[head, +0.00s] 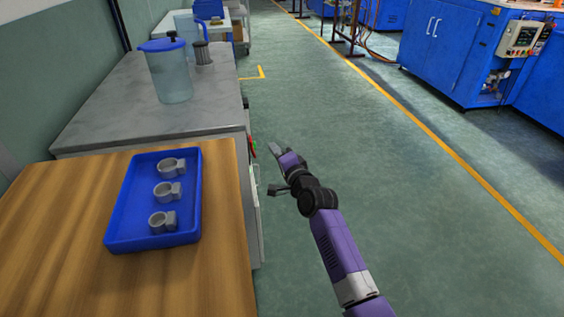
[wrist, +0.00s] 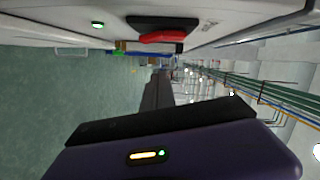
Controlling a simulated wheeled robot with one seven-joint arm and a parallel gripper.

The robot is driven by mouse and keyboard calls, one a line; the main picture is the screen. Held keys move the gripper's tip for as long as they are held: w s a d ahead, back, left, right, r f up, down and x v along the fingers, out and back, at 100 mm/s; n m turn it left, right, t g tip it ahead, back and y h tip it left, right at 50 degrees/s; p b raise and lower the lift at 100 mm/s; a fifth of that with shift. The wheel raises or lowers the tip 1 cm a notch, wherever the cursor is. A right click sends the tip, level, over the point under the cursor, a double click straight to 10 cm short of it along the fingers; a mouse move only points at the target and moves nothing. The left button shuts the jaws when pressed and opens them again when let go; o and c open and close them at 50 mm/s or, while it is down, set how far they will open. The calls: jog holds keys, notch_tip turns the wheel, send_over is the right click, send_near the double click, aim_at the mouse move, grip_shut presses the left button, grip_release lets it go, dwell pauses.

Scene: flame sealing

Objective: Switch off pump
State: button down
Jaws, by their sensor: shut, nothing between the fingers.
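A red switch handle (wrist: 165,38) on a black plate (wrist: 150,24) shows at the top of the wrist view, on a pale panel. A small green light (wrist: 97,25) glows left of it. In the head view a small red and green spot (head: 252,145) shows on the side of the grey-topped cabinet (head: 110,105). My gripper (head: 274,150) is shut and empty beside that side, just right of the spot; contact cannot be told. In the wrist view my dark fingers (wrist: 158,80) point toward the panel, below the red handle. No pump can be made out clearly.
A blue tray (head: 120,235) with three grey clamp-like parts lies on the wooden table (head: 60,240). A clear container with a blue lid (head: 172,80) stands on the cabinet. The green floor (head: 370,180) right of my arm is free. Blue cabinets (head: 450,50) stand far right.

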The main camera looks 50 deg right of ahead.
jog(key=w+a, duration=0.1)
jog(key=w+a+f, duration=0.1)
jog(key=w, duration=0.1)
jog(key=shift+w+a+f+p, duration=0.1)
jog(key=shift+a+p, duration=0.2)
jog(key=shift+a, duration=0.05)
